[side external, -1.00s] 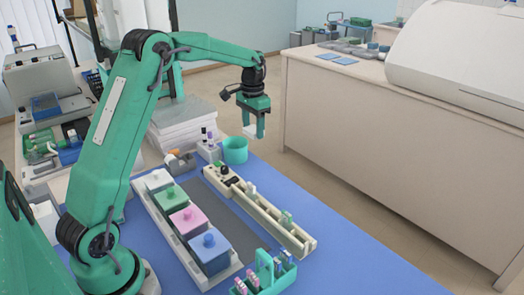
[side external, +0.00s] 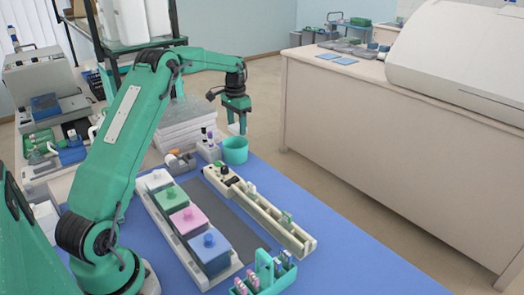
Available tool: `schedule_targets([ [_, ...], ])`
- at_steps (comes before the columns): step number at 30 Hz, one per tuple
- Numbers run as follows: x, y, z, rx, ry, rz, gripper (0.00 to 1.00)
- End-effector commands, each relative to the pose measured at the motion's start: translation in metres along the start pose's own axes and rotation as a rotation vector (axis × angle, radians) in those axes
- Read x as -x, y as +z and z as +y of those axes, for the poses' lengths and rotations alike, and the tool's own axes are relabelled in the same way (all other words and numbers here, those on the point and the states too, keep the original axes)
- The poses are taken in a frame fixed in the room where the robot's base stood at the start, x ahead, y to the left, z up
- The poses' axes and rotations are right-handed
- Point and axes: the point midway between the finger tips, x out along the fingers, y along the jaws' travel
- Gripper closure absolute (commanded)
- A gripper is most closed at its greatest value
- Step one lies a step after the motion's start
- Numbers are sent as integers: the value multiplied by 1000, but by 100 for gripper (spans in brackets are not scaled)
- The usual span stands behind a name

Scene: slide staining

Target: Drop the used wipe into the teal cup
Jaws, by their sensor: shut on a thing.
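The teal cup (side external: 235,156) stands on the blue mat near its far edge, behind the long cream rack. My gripper (side external: 237,127) points down just above the cup's mouth. It is shut on a small whitish thing, the used wipe (side external: 235,129), which shows between the fingertips. The wipe hangs near the cup's rim, and I cannot tell exactly how far above it is. The inside bottom of the cup is hidden.
A small bottle holder (side external: 208,150) stands close left of the cup. The long cream rack (side external: 270,222) and a tray of lidded jars (side external: 192,240) lie nearer. A teal slide holder (side external: 268,275) is at the front. The mat's right side is clear.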

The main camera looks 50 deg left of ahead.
Motion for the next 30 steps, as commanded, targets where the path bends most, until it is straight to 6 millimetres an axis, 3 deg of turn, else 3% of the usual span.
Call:
schedule_targets([
  [15, -43, 1, 1, 0, 1, -2, 73],
  [30, -52, 0, 0, 0, 0, 0, 73],
])
